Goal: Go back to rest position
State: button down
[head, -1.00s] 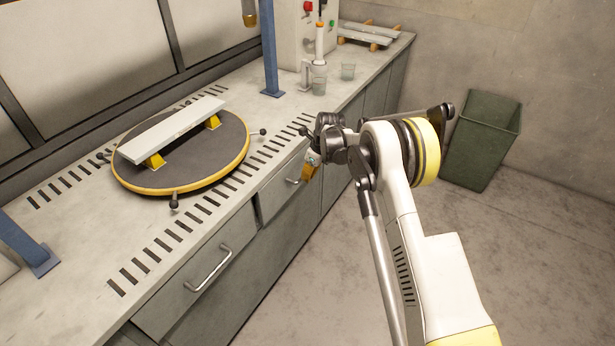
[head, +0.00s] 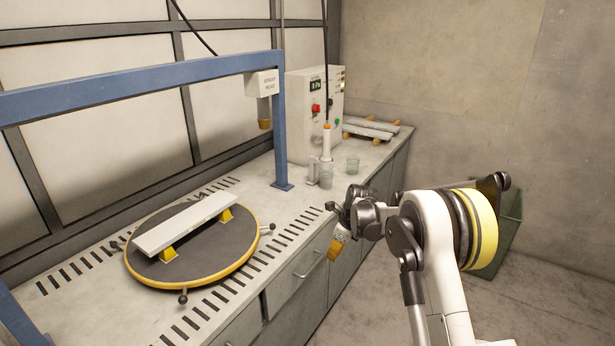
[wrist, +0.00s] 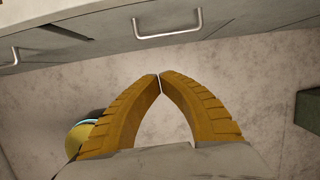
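My gripper (head: 337,246) hangs in front of the bench's drawer fronts, pointing down, at the end of my raised white and yellow arm. In the wrist view my gripper (wrist: 159,76) has its two ribbed yellow fingers with the tips together and nothing between them. Below the fingers there is bare concrete floor. The fingers are apart from the bench and its drawers.
A grey bench (head: 85,318) runs along the left wall. A green bin (head: 510,225) stands behind my arm.

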jog(key=s+d+r+n+t+h, duration=0.1)
jog(key=s+d+r+n, duration=0.1)
jog(key=s+r+n, duration=0.6)
jog(key=s+d+r+n+t, duration=0.1)
jog(key=s+r+n, duration=0.2)
jog(key=s+r, duration=0.85)
jog(key=s+d+r+n+t+h, duration=0.1)
jog(key=s+d+n, duration=0.1)
jog(key=s+n, duration=0.4)
jog(key=s+d+r+n+t, duration=0.1)
jog(key=s+n, duration=0.6)
jog(key=s, duration=0.8)
jog(key=shift+s+d+n+t+h, duration=0.3)
jog(key=shift+s+d+t+h, duration=0.1)
jog(key=shift+t, duration=0.2)
